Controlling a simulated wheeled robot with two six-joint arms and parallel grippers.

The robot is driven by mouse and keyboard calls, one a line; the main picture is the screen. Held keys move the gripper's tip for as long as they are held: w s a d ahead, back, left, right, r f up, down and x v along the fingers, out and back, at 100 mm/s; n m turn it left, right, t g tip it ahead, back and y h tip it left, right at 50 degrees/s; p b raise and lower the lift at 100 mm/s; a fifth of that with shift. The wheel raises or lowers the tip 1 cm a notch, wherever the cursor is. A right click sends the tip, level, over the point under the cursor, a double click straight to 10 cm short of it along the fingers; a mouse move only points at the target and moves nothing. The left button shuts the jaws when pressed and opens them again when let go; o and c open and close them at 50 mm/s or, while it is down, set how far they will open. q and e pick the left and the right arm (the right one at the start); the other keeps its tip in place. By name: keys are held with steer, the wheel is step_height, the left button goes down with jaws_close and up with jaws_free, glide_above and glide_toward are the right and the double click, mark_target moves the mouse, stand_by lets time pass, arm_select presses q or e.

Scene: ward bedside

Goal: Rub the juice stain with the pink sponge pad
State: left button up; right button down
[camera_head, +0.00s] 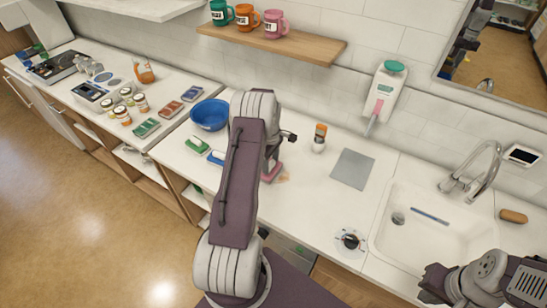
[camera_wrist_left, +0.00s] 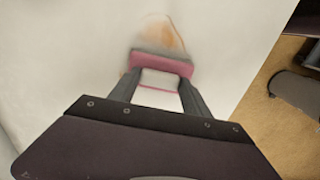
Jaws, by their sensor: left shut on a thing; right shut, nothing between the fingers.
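The pink sponge pad (camera_wrist_left: 162,63) is held between the fingers of my left gripper (camera_wrist_left: 159,88) in the left wrist view. The pad also shows in the head view (camera_head: 270,173), low at the counter beside my left arm. The juice stain (camera_wrist_left: 164,35) is a blurry orange-brown smear on the white counter, directly beyond the pad. A small part of the stain (camera_head: 283,178) shows to the right of the pad in the head view. Whether the pad presses on the counter is hard to tell. My right gripper (camera_head: 431,285) is shut and empty at the lower right, near the sink.
A blue bowl (camera_head: 210,114) and green and blue-white pads (camera_head: 197,145) lie left of my left arm. An orange-capped bottle (camera_head: 319,138) and a grey sheet (camera_head: 352,169) stand to the right. The sink (camera_head: 412,242) is further right.

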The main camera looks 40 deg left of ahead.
arm_select(q)
steer(key=shift+s+d+f+p, duration=0.1)
steer(key=shift+s+d+p, duration=0.1)
steer(key=shift+s, duration=0.85)
steer(key=shift+s+d+f+p, duration=0.1)
steer(key=shift+s+d, duration=0.05)
steer(key=shift+s, duration=0.85)
step_height(320, 180, up, 6)
steer(key=p, duration=0.5)
steer(key=shift+w+r, duration=0.1)
steer(key=shift+r, duration=0.1)
steer(key=shift+a+f, duration=0.1)
step_height(320, 180, up, 3)
steer(key=shift+p, duration=1.05)
